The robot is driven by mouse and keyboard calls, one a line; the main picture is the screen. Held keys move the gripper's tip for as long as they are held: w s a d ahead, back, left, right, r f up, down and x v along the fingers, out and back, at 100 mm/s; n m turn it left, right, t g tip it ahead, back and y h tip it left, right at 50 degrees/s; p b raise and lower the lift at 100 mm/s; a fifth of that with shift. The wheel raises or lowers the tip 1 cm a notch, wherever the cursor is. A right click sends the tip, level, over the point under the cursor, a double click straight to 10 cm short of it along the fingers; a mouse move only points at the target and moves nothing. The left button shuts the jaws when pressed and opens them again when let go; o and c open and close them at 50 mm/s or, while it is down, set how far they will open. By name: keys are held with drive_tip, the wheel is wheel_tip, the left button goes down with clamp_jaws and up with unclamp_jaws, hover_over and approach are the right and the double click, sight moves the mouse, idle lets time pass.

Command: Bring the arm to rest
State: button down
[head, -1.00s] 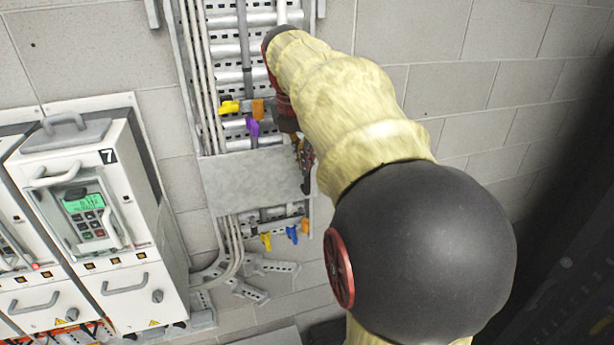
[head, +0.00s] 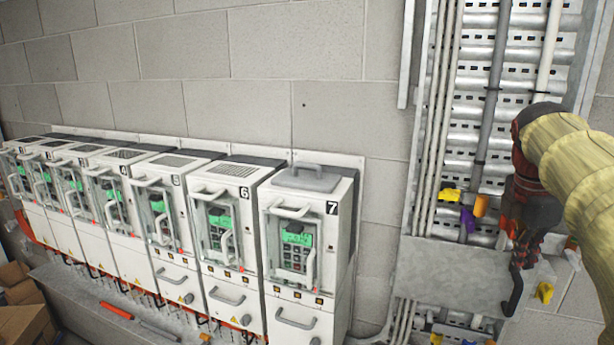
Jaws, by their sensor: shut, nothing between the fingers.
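My arm, in a pale yellow sleeve, enters the head view from the right edge. My gripper (head: 513,300) hangs at its end, dark with red parts, pointing down. It is shut and empty. It is in front of the right part of a plain grey metal plate (head: 450,275) on the cable ladder; I cannot tell whether it touches the plate. Part of the gripper is hidden by its own wrist.
A row of white drive units (head: 302,245), numbered up to 7, stands along the wall at left. Yellow, purple and orange tags hang on the cable ladder (head: 480,120). A ledge (head: 110,320) with an orange bar and cardboard boxes (head: 22,325) are at lower left.

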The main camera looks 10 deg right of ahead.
drive_tip(key=s+a+f+m+t+y+b, duration=0.1)
drive_tip(key=s+a+f+m+b, duration=0.2)
drive_tip(key=a+f+b, duration=0.7)
drive_tip(key=s+a+f+m+t+y+b, duration=0.1)
drive_tip(key=s+a+f+m+b, duration=0.3)
drive_tip(key=f, duration=1.8)
drive_tip(key=s+a+f+m+t+y+b, duration=0.1)
drive_tip(key=a+f+m+b, duration=0.7)
drive_tip(key=a+f+b, duration=0.8)
drive_tip(key=s+a+t, duration=0.1)
drive_tip(key=s+a, duration=0.1)
drive_tip(key=shift+s+f+t+b, duration=0.3)
drive_tip(key=shift+s, duration=0.1)
drive_tip(key=shift+d, duration=0.15)
